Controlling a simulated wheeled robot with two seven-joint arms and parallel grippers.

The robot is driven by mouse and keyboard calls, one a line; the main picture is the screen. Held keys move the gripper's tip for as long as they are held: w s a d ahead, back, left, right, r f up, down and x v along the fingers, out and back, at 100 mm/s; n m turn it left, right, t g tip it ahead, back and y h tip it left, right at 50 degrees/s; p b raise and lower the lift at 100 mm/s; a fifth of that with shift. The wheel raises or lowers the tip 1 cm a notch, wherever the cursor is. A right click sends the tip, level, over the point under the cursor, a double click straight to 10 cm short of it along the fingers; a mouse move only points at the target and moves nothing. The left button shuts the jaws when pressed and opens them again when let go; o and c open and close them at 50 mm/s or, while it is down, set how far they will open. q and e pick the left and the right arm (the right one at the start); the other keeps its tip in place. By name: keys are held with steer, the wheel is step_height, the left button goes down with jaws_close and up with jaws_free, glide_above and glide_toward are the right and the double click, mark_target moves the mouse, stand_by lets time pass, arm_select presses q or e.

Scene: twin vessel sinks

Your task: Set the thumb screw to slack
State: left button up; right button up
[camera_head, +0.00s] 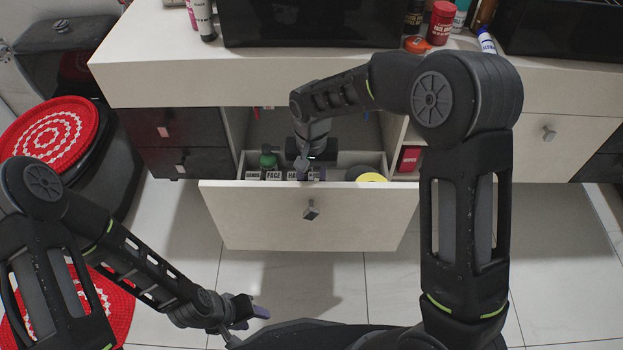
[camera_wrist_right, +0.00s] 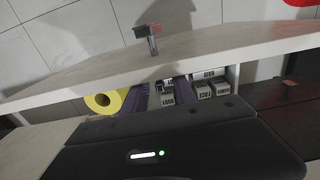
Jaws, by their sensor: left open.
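I cannot make out a thumb screw in either view. My left gripper (camera_head: 254,311) is open and empty, low over the floor in front of the drawer. My right gripper (camera_head: 308,172) reaches down into the open drawer (camera_head: 275,218) from above. In the right wrist view its two purple fingers (camera_wrist_right: 163,97) stand apart, with a small labelled block (camera_wrist_right: 167,99) showing between them. I cannot tell if they touch it. The wrist housing and arm hide part of the drawer's inside.
The drawer holds several labelled blocks, a green-topped bottle (camera_head: 268,161) and a yellow roll (camera_head: 371,177), also in the wrist view (camera_wrist_right: 103,101). The counter (camera_head: 160,65) overhangs behind. A red box (camera_head: 409,159) stands right of the drawer. A black bin (camera_head: 113,165) is at left.

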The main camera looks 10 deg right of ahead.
steer(key=shift+c, duration=0.5)
jaws_close()
steer(key=shift+d+y, duration=0.2)
steer(key=shift+y, duration=0.1)
steer(key=y+b, duration=0.1)
steer(key=y, duration=0.1)
steer(key=d+t+y+b, duration=0.1)
steer(key=y+b, duration=0.1)
steer(key=d+y+b, duration=0.1)
steer(key=y+b, duration=0.1)
steer(key=shift+s+f+t, duration=0.25)
steer(key=shift+f+t, duration=0.1)
steer(key=shift+t, duration=0.05)
stand_by(0.4)
steer(key=shift+o, duration=0.5)
jaws_free()
